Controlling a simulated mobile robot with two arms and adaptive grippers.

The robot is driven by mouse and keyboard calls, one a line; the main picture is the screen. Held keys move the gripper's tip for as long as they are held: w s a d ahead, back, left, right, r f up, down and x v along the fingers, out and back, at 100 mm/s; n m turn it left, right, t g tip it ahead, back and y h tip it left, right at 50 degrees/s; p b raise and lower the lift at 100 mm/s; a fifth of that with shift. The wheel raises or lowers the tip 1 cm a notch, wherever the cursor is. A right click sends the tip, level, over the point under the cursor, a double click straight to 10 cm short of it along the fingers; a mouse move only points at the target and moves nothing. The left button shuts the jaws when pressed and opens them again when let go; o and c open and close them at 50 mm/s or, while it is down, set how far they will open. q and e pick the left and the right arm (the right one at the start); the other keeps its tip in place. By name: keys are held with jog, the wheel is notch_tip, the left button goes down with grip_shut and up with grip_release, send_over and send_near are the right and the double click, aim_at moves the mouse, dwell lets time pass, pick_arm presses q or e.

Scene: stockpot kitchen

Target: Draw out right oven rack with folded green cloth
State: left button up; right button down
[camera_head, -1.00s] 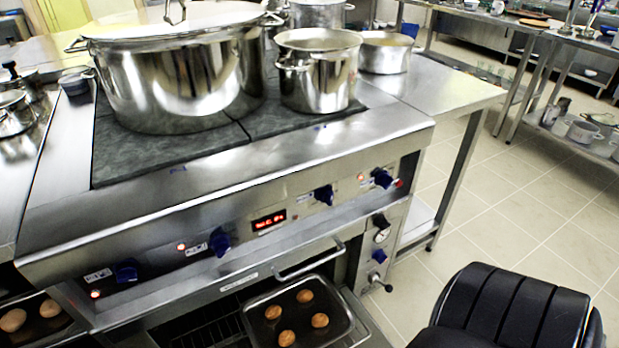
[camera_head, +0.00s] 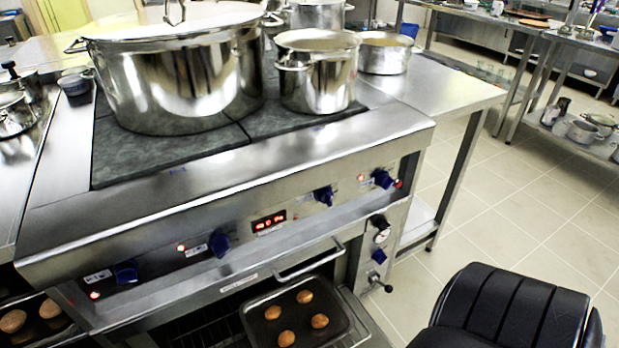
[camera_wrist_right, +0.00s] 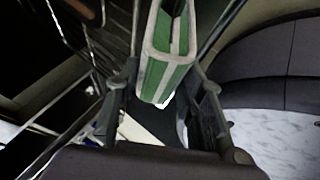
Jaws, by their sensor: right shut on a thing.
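In the head view, the right oven under the stove is open. A dark baking tray (camera_head: 335,338) with several round buns (camera_head: 303,296) sits in it. Wire bars of a rack (camera_head: 208,335) show left of the tray. In the right wrist view, the folded green cloth (camera_wrist_right: 163,82) with pale stripes stands between the fingers of my right gripper (camera_wrist_right: 163,108), which is shut on it. Rack-like bars (camera_wrist_right: 85,12) pass close to the left of the cloth. I cannot tell whether the cloth touches the rack. Neither gripper shows in the head view.
More buns (camera_head: 14,321) show in the left oven. An oven handle (camera_head: 310,262) lies above the tray.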

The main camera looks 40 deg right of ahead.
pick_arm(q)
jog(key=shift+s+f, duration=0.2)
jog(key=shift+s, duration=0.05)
pick_arm(e)
jog(key=shift+s+a+r, duration=0.1)
jog(key=shift+s+a, duration=0.05)
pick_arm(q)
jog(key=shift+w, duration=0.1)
pick_arm(e)
jog(key=shift+a+r, duration=0.1)
dwell(0.7)
jog(key=shift+s, duration=0.1)
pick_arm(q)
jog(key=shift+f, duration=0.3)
pick_arm(e)
jog(key=shift+s, duration=0.1)
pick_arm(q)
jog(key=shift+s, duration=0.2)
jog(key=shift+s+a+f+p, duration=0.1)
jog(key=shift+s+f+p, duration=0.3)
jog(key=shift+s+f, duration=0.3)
pick_arm(e)
jog(key=shift+s+d, duration=0.15)
jog(key=shift+d, duration=0.05)
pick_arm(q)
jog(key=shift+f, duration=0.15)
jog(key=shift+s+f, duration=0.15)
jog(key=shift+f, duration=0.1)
pick_arm(e)
jog(key=shift+s+r, duration=0.1)
